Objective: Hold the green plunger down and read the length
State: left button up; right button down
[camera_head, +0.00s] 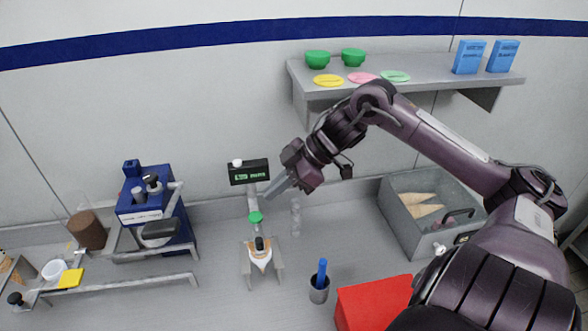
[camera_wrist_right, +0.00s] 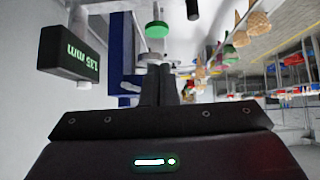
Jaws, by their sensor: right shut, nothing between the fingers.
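The green plunger (camera_head: 256,217) is a round knob on a grey post, below a black display box (camera_head: 248,172) with green characters. In the right wrist view the plunger (camera_wrist_right: 157,29) shows ahead of the fingers, and the display (camera_wrist_right: 70,55) is upside down and seems to read 135 mm. Below the plunger, a pale cone-shaped piece with a dark top (camera_head: 260,256) sits in a small stand. My right gripper (camera_head: 268,196) is shut and empty, just above and right of the plunger, apart from it. My left gripper is not in view.
A blue machine (camera_head: 143,212) stands left. A clear upright item (camera_head: 295,217), a cup with a blue handle (camera_head: 319,284), a red box (camera_head: 372,304) and a grey bin with cones (camera_head: 405,228) are on the right. A wall shelf (camera_head: 430,75) hangs above.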

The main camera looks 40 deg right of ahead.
jog(key=v, duration=0.3)
jog(key=b+v, duration=0.1)
jog(key=v, duration=0.1)
jog(key=shift+w+d+r, duration=0.1)
jog(key=shift+d+r, duration=0.15)
jog(key=shift+d, duration=0.1)
dwell(0.8)
